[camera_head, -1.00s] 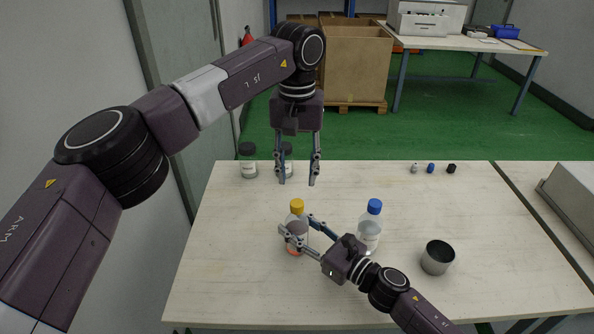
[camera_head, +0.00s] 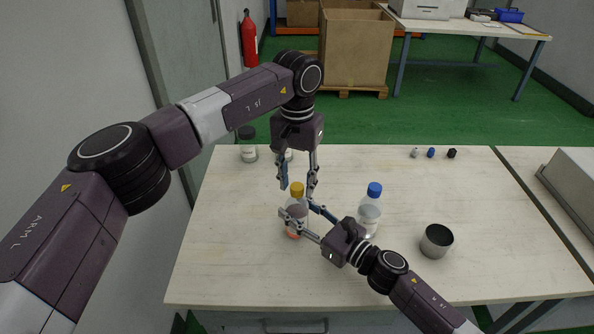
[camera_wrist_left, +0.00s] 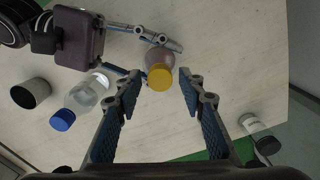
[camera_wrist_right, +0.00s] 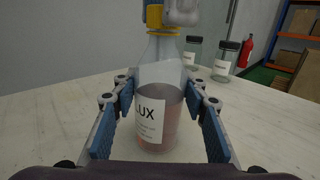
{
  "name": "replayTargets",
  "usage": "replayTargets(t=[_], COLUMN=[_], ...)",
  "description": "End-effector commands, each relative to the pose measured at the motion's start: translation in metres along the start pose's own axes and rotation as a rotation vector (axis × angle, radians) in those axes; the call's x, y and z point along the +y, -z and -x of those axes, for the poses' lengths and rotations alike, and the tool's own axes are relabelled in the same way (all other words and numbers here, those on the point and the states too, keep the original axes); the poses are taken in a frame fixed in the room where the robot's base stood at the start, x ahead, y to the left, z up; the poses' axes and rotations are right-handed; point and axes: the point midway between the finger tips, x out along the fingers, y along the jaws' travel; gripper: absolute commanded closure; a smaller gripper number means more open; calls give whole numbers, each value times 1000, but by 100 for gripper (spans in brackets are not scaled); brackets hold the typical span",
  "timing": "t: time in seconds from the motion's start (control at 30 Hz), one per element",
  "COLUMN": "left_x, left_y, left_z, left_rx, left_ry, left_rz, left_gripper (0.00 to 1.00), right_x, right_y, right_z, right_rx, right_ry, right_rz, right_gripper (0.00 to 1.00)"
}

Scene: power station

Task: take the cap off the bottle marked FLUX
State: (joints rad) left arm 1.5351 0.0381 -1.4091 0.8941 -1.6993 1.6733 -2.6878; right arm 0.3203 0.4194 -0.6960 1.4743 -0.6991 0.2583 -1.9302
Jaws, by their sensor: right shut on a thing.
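The FLUX bottle (camera_wrist_right: 155,125), clear with pinkish liquid and a white label, stands upright on the table. Its yellow cap (camera_head: 297,188) is on its neck. My right gripper (camera_head: 296,218) is shut on the bottle's body, one finger on each side; its fingers also flank the bottle in the right wrist view (camera_wrist_right: 160,100). My left gripper (camera_head: 297,194) points down above the bottle and is open, with its fingertips around the cap's level. In the left wrist view the yellow cap (camera_wrist_left: 160,77) lies between the spread fingers, with gaps on both sides.
A blue-capped bottle (camera_head: 369,212) stands right of the FLUX bottle, close to my right gripper. A metal cup (camera_head: 436,242) stands farther right. Dark-lidded jars (camera_head: 248,146) and several small caps (camera_head: 431,153) are at the table's back. The front left table is clear.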

Motion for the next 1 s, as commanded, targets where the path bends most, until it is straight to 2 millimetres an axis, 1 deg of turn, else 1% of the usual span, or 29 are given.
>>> replayTargets(t=[0.3,0.6,0.63,0.77,0.87,0.97,1.0], left_x=[0,0,0,0,0,0,0], left_y=[0,0,0,0,0,0,0], left_z=[-3,-2,-2,-2,-2,-2,-2], left_rx=[0,0,0,1,1,2,2], left_ry=[0,0,0,0,1,1,1], left_rz=[0,1,1,6,61,197,268], left_gripper=[64,97,100,100,100,100,100], right_x=[0,0,0,0,0,0,0], right_y=[0,0,0,0,0,0,0], right_z=[0,0,0,0,0,0,0], right_rx=[0,0,0,0,0,0,0], right_ry=[0,0,0,0,0,0,0], right_rz=[0,0,0,0,0,0,0], right_gripper=[100,100,100,100,100,100,100])
